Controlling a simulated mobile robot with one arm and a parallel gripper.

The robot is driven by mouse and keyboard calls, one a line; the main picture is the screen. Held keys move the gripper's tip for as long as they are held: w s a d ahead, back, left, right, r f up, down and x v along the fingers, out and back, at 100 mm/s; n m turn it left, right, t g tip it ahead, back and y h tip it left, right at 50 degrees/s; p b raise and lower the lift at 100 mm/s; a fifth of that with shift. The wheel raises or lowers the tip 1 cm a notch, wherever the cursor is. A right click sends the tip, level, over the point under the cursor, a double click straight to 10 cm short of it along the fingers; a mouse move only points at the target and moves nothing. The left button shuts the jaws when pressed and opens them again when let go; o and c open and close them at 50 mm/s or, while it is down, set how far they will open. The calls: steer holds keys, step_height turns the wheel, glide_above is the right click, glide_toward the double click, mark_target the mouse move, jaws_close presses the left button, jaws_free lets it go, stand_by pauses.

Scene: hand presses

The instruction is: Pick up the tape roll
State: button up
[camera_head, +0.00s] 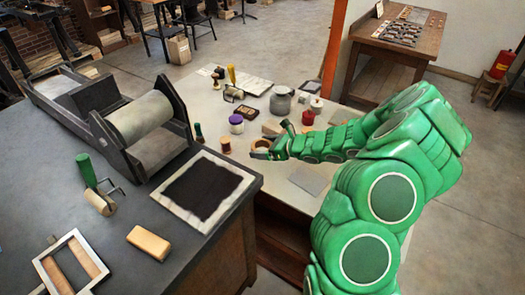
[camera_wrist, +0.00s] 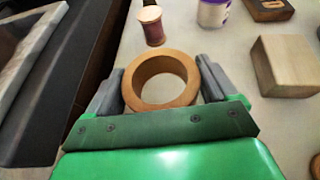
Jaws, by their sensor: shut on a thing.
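The tape roll is a tan-brown ring; in the wrist view the tape roll (camera_wrist: 135,93) sits between the two grey fingers of my gripper (camera_wrist: 161,85). The fingers touch its left and right sides, so the gripper is shut on it. In the head view the tape roll (camera_head: 260,147) shows at the tip of my green arm, over the light table, partly hidden by my gripper (camera_head: 268,150). I cannot tell whether it touches the table.
A thread spool (camera_wrist: 152,27) stands just beyond the roll. A wooden block (camera_wrist: 288,66) is to the right, and a purple-lidded jar (camera_head: 236,123) is behind. A grey can (camera_head: 281,100) and red jar (camera_head: 308,117) stand nearby. The dark press bench (camera_head: 60,185) borders the left.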

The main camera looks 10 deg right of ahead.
steer(key=s+r, duration=0.1)
steer(key=r, duration=0.1)
steer(key=s+r, duration=0.2)
steer(key=shift+s+r, duration=0.2)
steer(key=shift+s, duration=0.1)
steer(key=s+r, duration=0.3)
steer(key=s, duration=0.5)
steer(key=shift+s+r, duration=0.35)
steer(key=shift+s, duration=0.05)
